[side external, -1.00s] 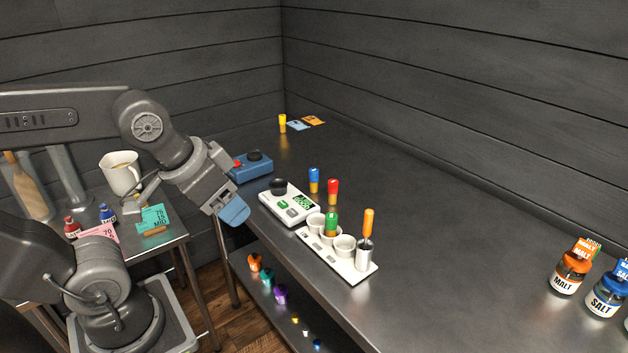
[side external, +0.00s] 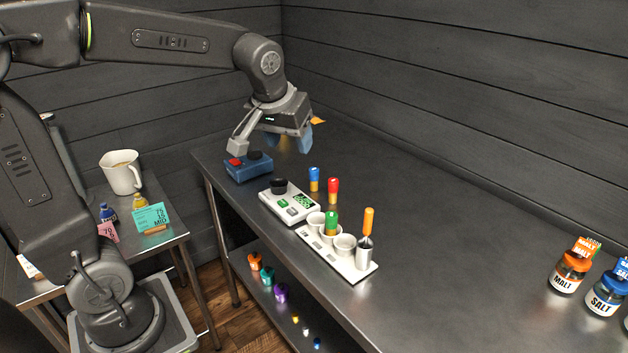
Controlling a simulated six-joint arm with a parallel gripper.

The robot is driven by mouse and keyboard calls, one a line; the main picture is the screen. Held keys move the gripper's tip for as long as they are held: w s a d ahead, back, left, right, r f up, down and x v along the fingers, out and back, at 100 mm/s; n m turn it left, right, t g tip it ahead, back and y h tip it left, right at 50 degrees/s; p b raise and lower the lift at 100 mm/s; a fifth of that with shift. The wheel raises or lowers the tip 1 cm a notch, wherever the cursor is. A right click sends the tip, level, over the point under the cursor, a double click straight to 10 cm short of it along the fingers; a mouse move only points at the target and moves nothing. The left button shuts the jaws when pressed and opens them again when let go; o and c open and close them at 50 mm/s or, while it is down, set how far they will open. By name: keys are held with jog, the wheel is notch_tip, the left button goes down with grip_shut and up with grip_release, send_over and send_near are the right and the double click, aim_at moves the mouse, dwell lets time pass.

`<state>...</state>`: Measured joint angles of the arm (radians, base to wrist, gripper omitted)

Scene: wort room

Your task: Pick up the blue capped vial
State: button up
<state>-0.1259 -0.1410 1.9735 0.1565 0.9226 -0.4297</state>
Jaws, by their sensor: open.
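The blue capped vial (side external: 314,180) stands upright on the steel bench, with amber contents below its blue cap. A red capped vial (side external: 333,190) stands close to its right. A green capped vial (side external: 331,222) is in the white cup rack (side external: 359,276). My gripper (side external: 271,147) is open and empty over the far left part of the bench. It is behind and to the left of the blue capped vial, clear of it. The yellow capped vial at the back is hidden behind my gripper.
A blue box (side external: 247,169) with a red button sits below my gripper. A white scale (side external: 290,209) stands just in front of the blue vial. An orange-handled tool (side external: 368,222) sticks up from the rack. Labelled jars (side external: 569,273) stand far right. The bench between is clear.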

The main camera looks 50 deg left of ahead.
jog(key=w+a+f+n, duration=0.2)
jog(key=w+a+f, duration=0.1)
jog(key=w+a, duration=0.3)
jog(key=n+g+y, duration=0.2)
jog(key=n, duration=0.1)
send_near(314, 169)
jog(key=shift+n, duration=0.3)
jog(key=x, duration=0.6)
jog(key=shift+w+a+r, duration=0.1)
jog(key=shift+a, duration=0.2)
jog(key=shift+d+x, duration=0.15)
jog(key=shift+x, duration=1.35)
jog(key=shift+d+x, duration=0.15)
jog(key=shift+x, duration=1.3)
jog(key=c, duration=1)
